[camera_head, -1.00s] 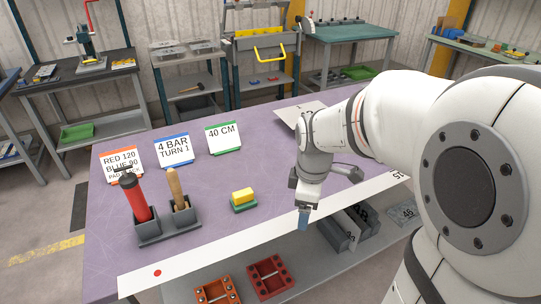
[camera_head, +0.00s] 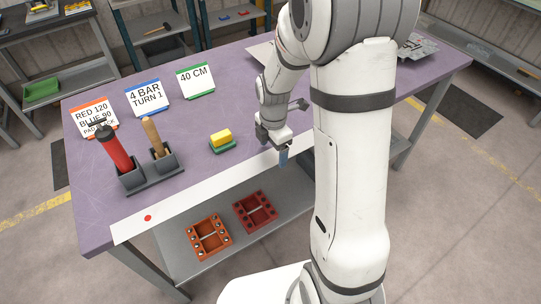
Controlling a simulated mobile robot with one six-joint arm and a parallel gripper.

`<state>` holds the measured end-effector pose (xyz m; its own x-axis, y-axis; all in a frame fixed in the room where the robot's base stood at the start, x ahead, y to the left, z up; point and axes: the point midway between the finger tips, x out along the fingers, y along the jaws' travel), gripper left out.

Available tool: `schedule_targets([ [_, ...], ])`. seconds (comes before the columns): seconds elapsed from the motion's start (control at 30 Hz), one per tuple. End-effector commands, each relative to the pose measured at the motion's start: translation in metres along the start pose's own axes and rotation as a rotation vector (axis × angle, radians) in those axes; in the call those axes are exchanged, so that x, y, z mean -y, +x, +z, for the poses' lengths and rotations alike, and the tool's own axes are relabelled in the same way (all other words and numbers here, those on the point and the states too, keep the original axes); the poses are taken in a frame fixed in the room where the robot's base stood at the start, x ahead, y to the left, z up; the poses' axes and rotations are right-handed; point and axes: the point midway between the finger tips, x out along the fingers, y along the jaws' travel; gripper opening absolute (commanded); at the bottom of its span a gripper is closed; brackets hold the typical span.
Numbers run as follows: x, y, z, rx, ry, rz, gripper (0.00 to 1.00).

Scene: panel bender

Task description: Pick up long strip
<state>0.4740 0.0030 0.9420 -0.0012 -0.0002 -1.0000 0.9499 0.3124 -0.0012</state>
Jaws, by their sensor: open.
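A long white strip (camera_head: 195,192) runs along the front edge of the purple table (camera_head: 88,207), with a red dot near its left end. My arm hides its right part. I cannot tell whether it is a loose strip or a band on the tabletop. My gripper (camera_head: 283,158) points down near the table's front edge, over or just beside the strip. Its blue fingertip shows, and nothing is seen in its jaws. It is open.
A yellow block on a green base (camera_head: 222,140) is left of my gripper. A grey holder (camera_head: 150,176) carries a red pump and a wooden handle. Sign cards stand behind. An orange tray (camera_head: 208,238) and a red tray (camera_head: 255,210) sit on the lower shelf.

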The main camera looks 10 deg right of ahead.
Motion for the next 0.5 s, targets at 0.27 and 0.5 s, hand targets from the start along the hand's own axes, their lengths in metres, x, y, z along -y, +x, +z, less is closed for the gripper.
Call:
schedule_targets([
  [0.27,0.0005,0.011,0.0005,0.0,0.002,0.0,0.8],
  [0.5,0.0005,0.0107,0.0008,0.0,0.002,0.0,0.66],
])
